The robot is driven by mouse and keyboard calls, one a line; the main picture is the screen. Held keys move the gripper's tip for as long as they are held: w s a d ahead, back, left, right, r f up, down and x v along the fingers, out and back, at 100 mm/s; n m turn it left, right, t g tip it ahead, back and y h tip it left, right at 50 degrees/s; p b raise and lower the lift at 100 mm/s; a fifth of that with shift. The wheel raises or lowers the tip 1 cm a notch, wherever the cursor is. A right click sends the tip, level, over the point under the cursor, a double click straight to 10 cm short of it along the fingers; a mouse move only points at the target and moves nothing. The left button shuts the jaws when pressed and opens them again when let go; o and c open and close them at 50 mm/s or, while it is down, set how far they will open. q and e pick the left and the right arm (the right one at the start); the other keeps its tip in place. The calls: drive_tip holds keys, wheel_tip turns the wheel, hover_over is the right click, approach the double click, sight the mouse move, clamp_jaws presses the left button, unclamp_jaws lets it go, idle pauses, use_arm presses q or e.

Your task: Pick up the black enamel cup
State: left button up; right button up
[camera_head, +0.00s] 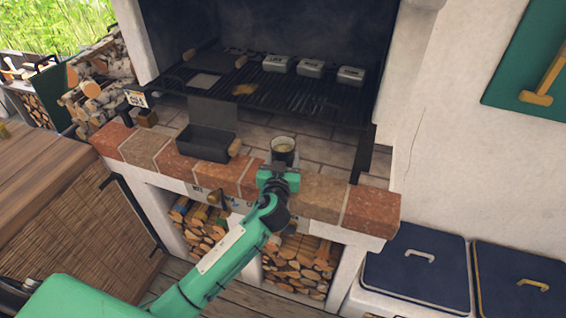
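The black enamel cup (283,156) stands upright on the ledge just behind the brick edge of the fireplace. It is dark outside with a pale rim and a light inside. My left gripper (278,166) reaches in from the lower left and is right at the front of the cup. The gripper's body covers the cup's lower front. The fingers are too small and dark to show whether they are open or closed on the cup. My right gripper is not in view.
A dark open box (205,144) stands on the ledge left of the cup. A black grill grate (300,98) with several small metal tins is behind and above. A brick edge (320,198) runs in front. Blue-lidded bins (415,270) stand at lower right.

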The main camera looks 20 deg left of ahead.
use_arm(q)
wheel_tip(320, 180, up, 18)
drive_tip(key=b, duration=0.1)
drive_tip(key=o, duration=0.5)
drive_tip(key=c, duration=0.5)
drive_tip(key=shift+a, duration=0.1)
